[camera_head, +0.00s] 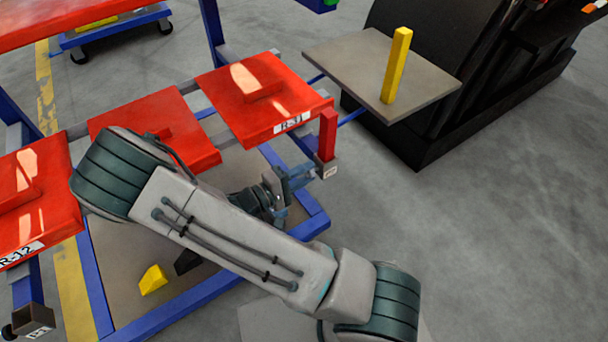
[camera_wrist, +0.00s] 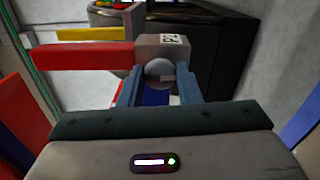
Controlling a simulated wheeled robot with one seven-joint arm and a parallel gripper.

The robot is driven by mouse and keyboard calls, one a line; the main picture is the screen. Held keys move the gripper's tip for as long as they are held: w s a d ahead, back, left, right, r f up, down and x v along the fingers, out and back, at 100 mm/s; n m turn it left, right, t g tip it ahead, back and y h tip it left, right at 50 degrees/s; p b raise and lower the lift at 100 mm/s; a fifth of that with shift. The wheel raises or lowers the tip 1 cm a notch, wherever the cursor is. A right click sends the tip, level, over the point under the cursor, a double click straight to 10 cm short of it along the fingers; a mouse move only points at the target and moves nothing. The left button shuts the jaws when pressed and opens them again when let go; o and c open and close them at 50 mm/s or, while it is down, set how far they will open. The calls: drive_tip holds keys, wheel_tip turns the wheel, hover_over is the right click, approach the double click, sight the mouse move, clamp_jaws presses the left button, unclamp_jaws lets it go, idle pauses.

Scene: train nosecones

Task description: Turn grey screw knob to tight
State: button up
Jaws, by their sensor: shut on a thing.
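The grey screw knob (camera_wrist: 159,72) is a round grey piece on the near face of a grey block (camera_wrist: 163,46) in the wrist view. My gripper (camera_wrist: 160,88) has one blue finger on each side of the knob and is shut on it. The block carries a white label on top and has a red bar (camera_wrist: 83,55) reaching out to the left. In the head view the block (camera_head: 326,167) sits below an upright red bar (camera_head: 328,134), and my gripper (camera_head: 299,180) reaches it from the left. The knob itself is hidden there by my gripper.
Red panels, one labelled R-11 (camera_head: 262,98), lie on a blue frame (camera_head: 317,222) close above and beside my arm. A grey plate (camera_head: 350,62) with a yellow post (camera_head: 397,66) stands behind the block. A yellow wedge (camera_head: 153,280) lies low inside the frame. Open floor lies to the right.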

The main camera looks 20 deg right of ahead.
drive_tip(key=shift+m, duration=0.5)
drive_tip(key=o, duration=1)
drive_tip(key=shift+c, duration=0.2)
drive_tip(key=p+v, duration=0.2)
drive_tip(key=v, duration=1.2)
drive_tip(key=shift+p, duration=0.3)
drive_tip(key=shift+r, duration=0.15)
